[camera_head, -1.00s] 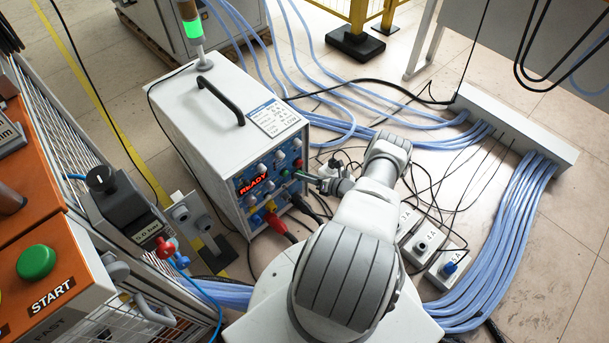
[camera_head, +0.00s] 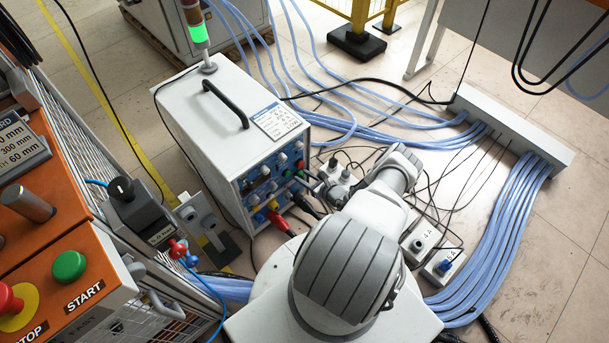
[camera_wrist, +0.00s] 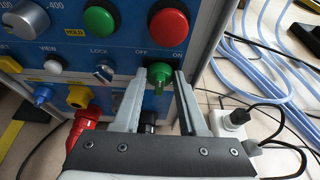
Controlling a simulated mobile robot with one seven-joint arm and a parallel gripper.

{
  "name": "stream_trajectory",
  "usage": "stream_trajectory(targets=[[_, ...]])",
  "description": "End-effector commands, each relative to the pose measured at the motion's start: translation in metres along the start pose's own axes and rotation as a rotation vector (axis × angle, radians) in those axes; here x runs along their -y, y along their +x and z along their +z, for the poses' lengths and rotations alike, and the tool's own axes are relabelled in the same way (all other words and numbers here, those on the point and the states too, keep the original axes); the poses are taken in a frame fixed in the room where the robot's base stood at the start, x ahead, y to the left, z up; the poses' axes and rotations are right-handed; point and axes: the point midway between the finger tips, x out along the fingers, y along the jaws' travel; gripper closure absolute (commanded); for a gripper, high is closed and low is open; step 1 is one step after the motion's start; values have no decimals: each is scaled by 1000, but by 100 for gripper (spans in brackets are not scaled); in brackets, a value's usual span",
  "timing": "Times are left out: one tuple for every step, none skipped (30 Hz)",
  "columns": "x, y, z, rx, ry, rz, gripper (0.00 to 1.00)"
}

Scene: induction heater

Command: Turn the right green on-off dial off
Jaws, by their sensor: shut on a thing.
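The right green on-off dial (camera_wrist: 160,73) sits low on the blue front panel of the white heater box (camera_head: 205,125), under the OFF and ON labels in the wrist view. My gripper (camera_wrist: 159,76) is shut on this dial, with one finger on each side of it. Which label the dial points to I cannot tell.
Above the dial are a green button (camera_wrist: 99,20) and a red button (camera_wrist: 168,26). The LOCK switch (camera_wrist: 103,73) is to its left. A red plug (camera_wrist: 85,122) and a yellow socket (camera_wrist: 79,96) lie below left. A white plug block (camera_wrist: 229,122) with black cables stands right.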

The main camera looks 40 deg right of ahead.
Motion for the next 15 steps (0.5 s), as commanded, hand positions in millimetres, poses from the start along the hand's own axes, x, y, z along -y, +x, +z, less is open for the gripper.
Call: stream_trajectory(targets=[[-1, 0, 1, 2, -4, -3, 100], [-1, 0, 1, 2, -8, -4, 100], [-1, 0, 1, 2, -12, -5, 100], [-1, 0, 1, 2, -14, -6, 100], [-1, 0, 0, 2, -15, -7, 100], [0, 0, 0, 2, -16, -7, 100], [0, 0, 0, 2, -16, -7, 100], [0, 0, 0, 2, -16, -7, 100], [0, 0, 0, 2, -16, -7, 100], [0, 0, 0, 2, -16, -7, 100], [0, 0, 0, 2, -16, -7, 100], [0, 0, 0, 2, -16, -7, 100], [0, 0, 0, 2, -16, -7, 100], [0, 0, 0, 2, -16, -7, 100], [0, 0, 0, 2, -16, -7, 57]])
